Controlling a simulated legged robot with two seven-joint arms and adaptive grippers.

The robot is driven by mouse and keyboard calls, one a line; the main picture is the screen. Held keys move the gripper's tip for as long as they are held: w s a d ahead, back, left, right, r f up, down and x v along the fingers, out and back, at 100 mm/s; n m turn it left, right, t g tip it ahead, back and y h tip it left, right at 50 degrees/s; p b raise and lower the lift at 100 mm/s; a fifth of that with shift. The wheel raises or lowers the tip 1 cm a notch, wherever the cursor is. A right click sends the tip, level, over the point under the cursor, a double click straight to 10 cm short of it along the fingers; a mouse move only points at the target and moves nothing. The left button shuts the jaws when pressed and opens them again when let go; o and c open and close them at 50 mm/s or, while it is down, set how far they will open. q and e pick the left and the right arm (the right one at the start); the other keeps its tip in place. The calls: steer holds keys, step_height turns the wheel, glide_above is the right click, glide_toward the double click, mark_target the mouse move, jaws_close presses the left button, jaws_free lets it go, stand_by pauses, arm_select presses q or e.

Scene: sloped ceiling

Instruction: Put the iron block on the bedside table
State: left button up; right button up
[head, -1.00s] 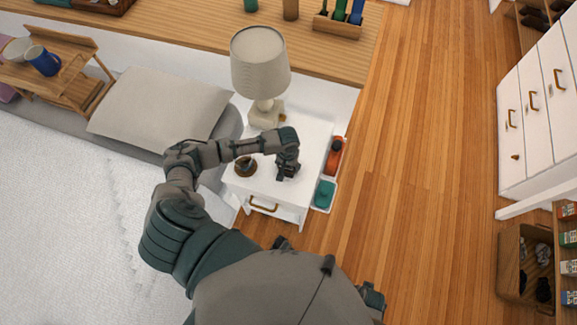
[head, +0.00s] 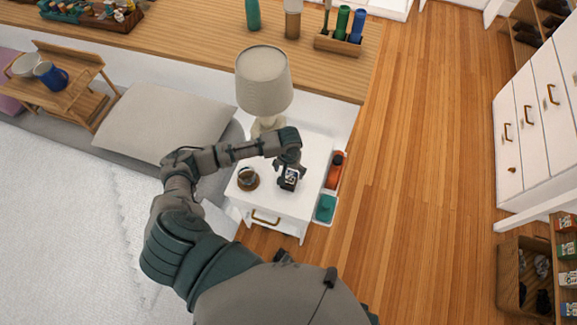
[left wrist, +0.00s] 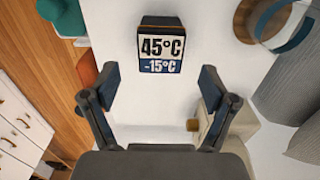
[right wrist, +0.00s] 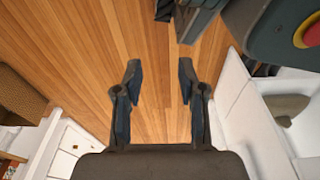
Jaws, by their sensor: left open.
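The iron block seems to be the small dark block (head: 289,178) with a printed label, standing on the white bedside table (head: 314,158). In the left wrist view, the block (left wrist: 161,47) shows its "45°C -15°C" label, with bare tabletop around it. My left gripper (head: 291,168) is right by the block in the head view. In the left wrist view, its fingers (left wrist: 160,82) are spread and empty, with the block beyond the fingertips and apart from them. My right gripper (right wrist: 159,75) has its fingers apart and empty above the wood floor.
A lamp (head: 264,80) stands at the table's back, and a round wooden-based item (head: 248,180) is at its left. Orange (head: 335,168) and teal (head: 325,208) items are in holders on its right side. The bed (head: 80,230) lies left; open floor (head: 420,150) lies right.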

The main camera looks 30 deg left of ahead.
mark_target(290, 177)
arm_select(q)
step_height(290, 177, up, 3)
steer(key=shift+f, duration=0.2)
steer(key=shift+d+r, duration=0.4)
steer(key=shift+a+f, duration=0.1)
steer(key=shift+a, duration=0.15)
steer(key=s+d+f+m+t+h, duration=0.25)
steer(key=s+d+m, duration=0.25)
steer(key=s+d, duration=0.7)
steer(key=s+a+y, duration=0.2)
steer(key=s+a, duration=0.6)
steer(key=s, duration=0.1)
steer(key=s+x, duration=0.2)
steer(key=x, duration=0.6)
steer(key=s+d+f+x, duration=0.1)
steer(key=s+x, duration=0.1)
steer(key=x, duration=0.6)
steer(key=s+f, duration=0.3)
steer(key=f, duration=0.4)
steer(key=s+a+f, duration=0.1)
steer(key=s+f, duration=0.2)
steer(key=f, duration=0.5)
steer(key=shift+f+g, duration=0.3)
steer(key=shift+g, duration=0.15)
